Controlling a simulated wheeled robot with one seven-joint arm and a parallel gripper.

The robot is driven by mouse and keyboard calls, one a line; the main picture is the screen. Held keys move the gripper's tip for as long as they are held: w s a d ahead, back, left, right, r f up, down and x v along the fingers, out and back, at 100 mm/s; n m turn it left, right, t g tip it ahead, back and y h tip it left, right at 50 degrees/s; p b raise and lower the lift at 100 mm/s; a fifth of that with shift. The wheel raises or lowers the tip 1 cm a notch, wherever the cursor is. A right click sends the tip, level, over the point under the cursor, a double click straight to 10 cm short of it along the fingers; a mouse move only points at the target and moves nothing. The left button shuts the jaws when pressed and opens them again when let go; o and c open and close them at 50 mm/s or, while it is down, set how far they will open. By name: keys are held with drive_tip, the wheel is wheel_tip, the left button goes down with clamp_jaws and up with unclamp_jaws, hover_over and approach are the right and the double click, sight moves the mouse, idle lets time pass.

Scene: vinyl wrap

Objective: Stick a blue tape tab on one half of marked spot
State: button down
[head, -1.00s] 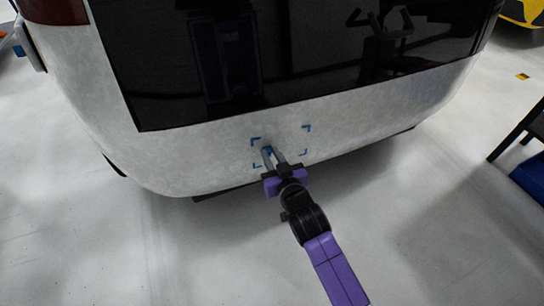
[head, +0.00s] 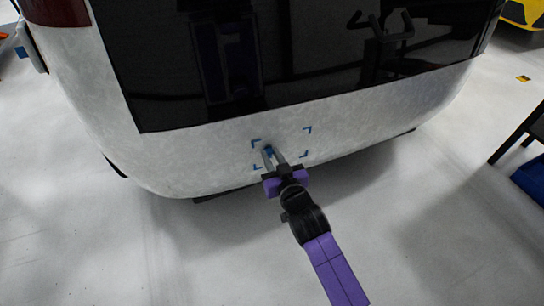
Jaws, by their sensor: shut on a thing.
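The marked spot is framed by blue corner marks (head: 307,130) on the pale lower rear panel of a vehicle (head: 215,150). My gripper (head: 271,150) reaches up from below, with its fingertips over the left half of the marked spot. The fingers are shut on a small blue tape tab (head: 269,151), which shows at their tips. The fingers partly hide the tab. I cannot tell whether the tab touches the panel.
The vehicle's dark rear window (head: 300,60) lies above the spot and shows reflections. A dark table or stand (head: 520,130) with a blue item is at the right edge. The pale floor around my arm is clear.

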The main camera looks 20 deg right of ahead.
drive_tip(key=c, duration=1.2)
unclamp_jaws()
